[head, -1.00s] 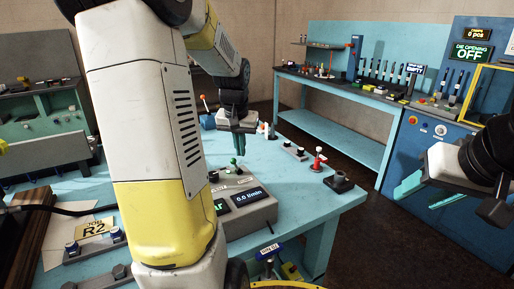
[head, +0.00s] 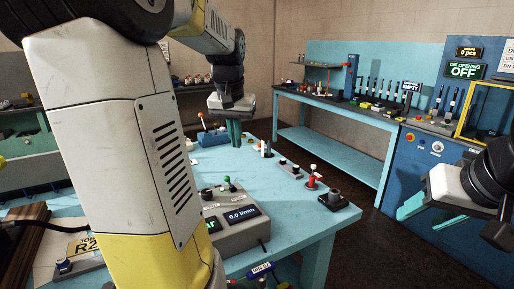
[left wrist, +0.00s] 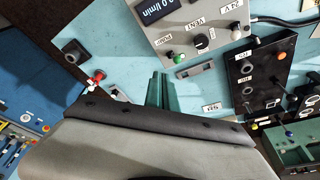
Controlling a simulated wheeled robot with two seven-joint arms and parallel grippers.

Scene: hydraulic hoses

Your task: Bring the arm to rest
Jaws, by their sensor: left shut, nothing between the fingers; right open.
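My left gripper (head: 234,132) hangs over the teal bench (head: 285,208) in the head view, fingers pointing down. Its green fingers are shut together with nothing between them. They also show at the middle of the left wrist view (left wrist: 159,90), near a test unit. My right gripper (head: 428,216) is at the right edge of the head view, beyond the bench and in front of the blue machine. Its green fingers are apart and empty. My left arm's large white and yellow link hides much of the left part of the bench.
The grey test unit (head: 243,234) reads 0.0 l/min and has a green knob (head: 227,182). A red-topped valve (head: 312,177) and a dark fitting (head: 334,198) sit near the bench's right edge. A blue machine (head: 420,172) stands at right. Dark floor lies between.

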